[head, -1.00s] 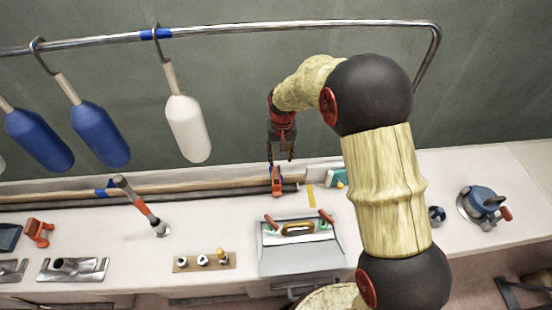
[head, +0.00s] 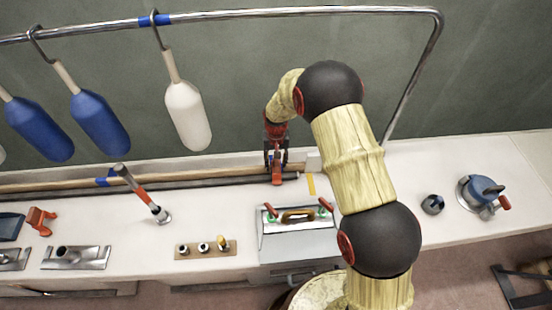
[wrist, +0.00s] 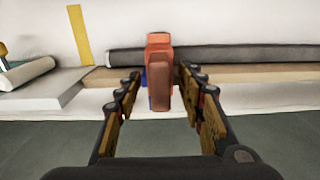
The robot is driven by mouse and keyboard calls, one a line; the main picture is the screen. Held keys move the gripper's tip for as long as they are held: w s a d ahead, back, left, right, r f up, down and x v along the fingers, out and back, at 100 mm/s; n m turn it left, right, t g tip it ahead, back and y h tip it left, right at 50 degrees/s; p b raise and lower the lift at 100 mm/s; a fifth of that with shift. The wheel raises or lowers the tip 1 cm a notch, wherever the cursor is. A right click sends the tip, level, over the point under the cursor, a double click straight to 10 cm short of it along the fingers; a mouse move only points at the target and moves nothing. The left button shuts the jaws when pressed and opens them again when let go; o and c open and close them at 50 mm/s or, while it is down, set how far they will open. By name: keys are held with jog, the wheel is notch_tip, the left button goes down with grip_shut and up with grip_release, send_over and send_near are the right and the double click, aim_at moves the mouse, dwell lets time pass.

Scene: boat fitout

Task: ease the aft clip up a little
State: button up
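An orange-red clip (head: 277,175) stands at the right part of the long rods along the back of the counter. It shows in the middle of the wrist view (wrist: 159,88), with a little blue beside it. My gripper (head: 276,160) is directly above and around the clip's top in the head view. In the wrist view my gripper (wrist: 160,77) is open, one finger on each side of the clip, with a gap visible at the left. Whether the right finger touches the clip I cannot tell. A blue clip (head: 107,178) sits on the rods further left.
A grey case with red latches (head: 298,238) stands in front of the clip. A hammer-like tool (head: 145,195), a wooden block with fittings (head: 205,248) and a blue winch (head: 482,192) are on the counter. Blue and white fenders (head: 188,115) hang from the rail above.

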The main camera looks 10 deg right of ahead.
jog(key=shift+f, duration=0.15)
jog(key=shift+c, duration=0.6)
grip_shut()
jog(key=c, duration=0.6)
grip_release()
jog(key=shift+c, duration=1)
grip_shut()
jog(key=shift+w+r+p, duration=0.15)
jog(key=shift+r+p, duration=0.2)
jog(key=shift+r, duration=0.4)
jog(key=o, duration=0.9)
grip_release()
jog(key=shift+f, duration=0.1)
